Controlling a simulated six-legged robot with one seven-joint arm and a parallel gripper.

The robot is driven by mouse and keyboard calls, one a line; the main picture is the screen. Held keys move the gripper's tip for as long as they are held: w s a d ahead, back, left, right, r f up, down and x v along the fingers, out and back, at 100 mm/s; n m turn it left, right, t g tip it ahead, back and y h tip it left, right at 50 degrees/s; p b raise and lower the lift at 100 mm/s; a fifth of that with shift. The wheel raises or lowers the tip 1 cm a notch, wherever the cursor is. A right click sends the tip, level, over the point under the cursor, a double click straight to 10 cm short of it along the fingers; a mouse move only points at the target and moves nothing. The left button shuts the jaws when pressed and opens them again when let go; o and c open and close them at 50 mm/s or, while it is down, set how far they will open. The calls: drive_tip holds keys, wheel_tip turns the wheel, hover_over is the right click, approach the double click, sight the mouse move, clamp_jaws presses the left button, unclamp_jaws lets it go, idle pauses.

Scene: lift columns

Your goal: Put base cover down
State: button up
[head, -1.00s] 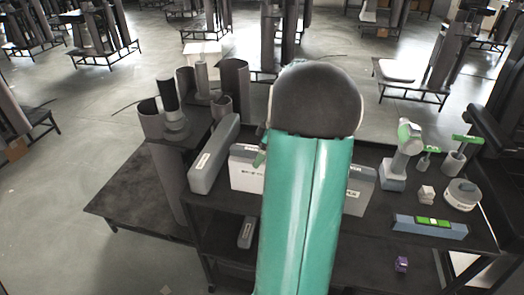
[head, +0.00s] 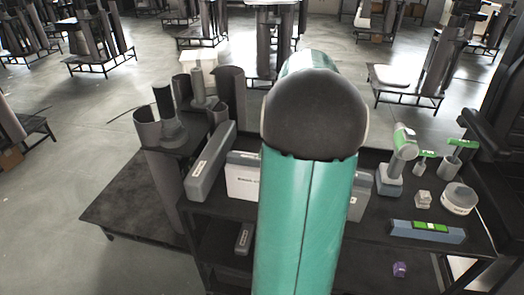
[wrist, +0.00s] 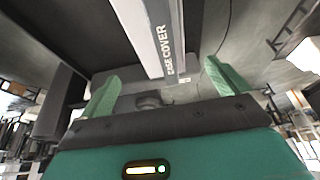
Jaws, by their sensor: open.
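In the wrist view, a long grey and white box-shaped cover (wrist: 155,35), lettered with what reads like "CASE COVER" or "BASE COVER", extends from the top edge towards my gripper (wrist: 162,84). My gripper's two green fingers are spread wide, with the cover's near end between them in the picture. I cannot tell how far it is from them, and I see no contact. In the head view my arm hides the gripper. A long grey labelled case (head: 211,162) and a white-faced box (head: 242,181) lie on the bench there; I cannot tell which is the lettered cover.
The dark bench (head: 410,205) also bears a green-and-grey drill (head: 398,160), a round white tin (head: 459,199) and a blue-grey level (head: 428,231). Dark upright tubes (head: 231,92) stand at the left. A purple item (head: 399,269) lies on the lower shelf. Open floor lies at the left.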

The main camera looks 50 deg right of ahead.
drive_tip(key=w+a+r+m+h, duration=0.15)
drive_tip(key=a+r, duration=0.25)
drive_tip(key=a, duration=0.8)
drive_tip(key=w+a+r, duration=0.3)
drive_tip(key=a, duration=0.9)
drive_tip(key=s+a+m, duration=0.1)
drive_tip(key=s+a, duration=0.2)
drive_tip(key=a, duration=0.3)
drive_tip(key=s+a+f+m+t, duration=0.1)
drive_tip(key=s+a, duration=0.2)
drive_tip(key=a, duration=0.3)
drive_tip(key=s+a+f+m, duration=0.1)
drive_tip(key=s+a, duration=0.2)
drive_tip(key=a, duration=0.3)
drive_tip(key=shift+a+f, duration=0.25)
drive_tip(key=shift+a, duration=0.1)
drive_tip(key=shift+c, duration=0.4)
